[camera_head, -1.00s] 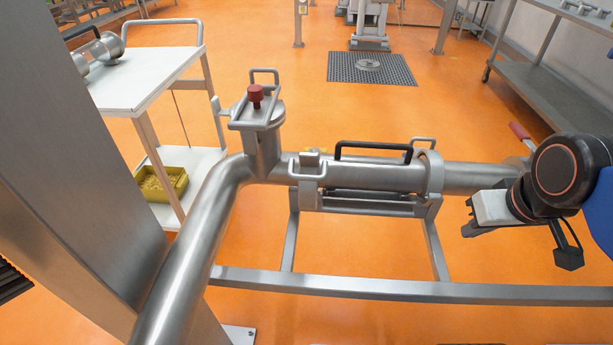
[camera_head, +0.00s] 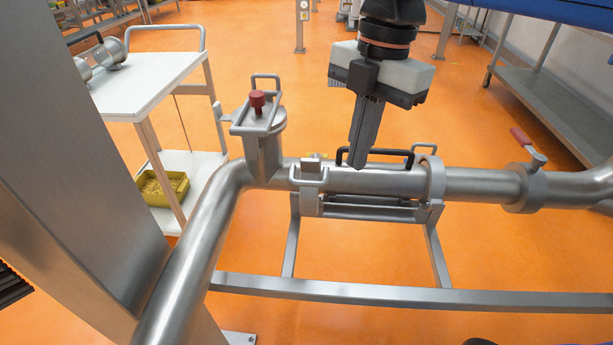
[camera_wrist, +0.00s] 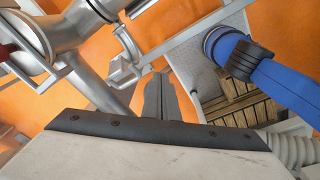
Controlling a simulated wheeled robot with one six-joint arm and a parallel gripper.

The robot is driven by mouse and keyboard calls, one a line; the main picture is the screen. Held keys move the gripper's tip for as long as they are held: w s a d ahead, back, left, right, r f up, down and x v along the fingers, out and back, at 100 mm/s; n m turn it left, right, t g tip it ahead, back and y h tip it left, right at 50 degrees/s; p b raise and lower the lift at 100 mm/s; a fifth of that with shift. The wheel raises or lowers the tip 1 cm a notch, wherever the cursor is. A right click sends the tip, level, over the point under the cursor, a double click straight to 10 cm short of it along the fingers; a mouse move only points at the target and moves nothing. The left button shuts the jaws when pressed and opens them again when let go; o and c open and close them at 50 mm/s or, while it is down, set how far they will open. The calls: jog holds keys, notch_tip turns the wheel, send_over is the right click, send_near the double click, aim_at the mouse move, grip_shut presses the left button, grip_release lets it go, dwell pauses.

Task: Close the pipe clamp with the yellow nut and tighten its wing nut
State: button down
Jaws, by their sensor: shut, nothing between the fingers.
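The pipe section carries a clamp (camera_head: 309,178) at its left end, with a metal loop handle and a block on top. A small bit of yellow (camera_head: 323,156), likely the yellow nut, shows just behind that block; most of it is hidden. I cannot tell how far this clamp is open. My gripper (camera_head: 357,163) points down, its fingers shut and empty. In the head view its tips appear just above or behind the pipe, right of the clamp and by the black handle. The wrist view shows the shut fingers (camera_wrist: 160,76) with metal pipework beyond them.
A second clamp (camera_head: 433,178) rings the pipe's right end. A black handle (camera_head: 375,153) stands on the pipe. A vertical stub with a red knob (camera_head: 257,99) rises at left. A white cart (camera_head: 150,75) holds a yellow bin (camera_head: 163,187). A red-handled valve (camera_head: 526,145) is at right.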

aim_at(306, 178)
jog(key=s+a+r+n+g, duration=0.1)
jog(key=s+a+r+n, duration=0.2)
jog(key=a+n, duration=0.4)
jog(key=shift+n+h, duration=0.5)
jog(key=f, duration=0.3)
jog(key=w+f, duration=0.1)
jog(key=f, duration=0.1)
jog(key=a+f, duration=0.1)
jog(key=f, duration=0.2)
jog(key=shift+w+f, duration=0.3)
jog(key=shift+w, duration=0.05)
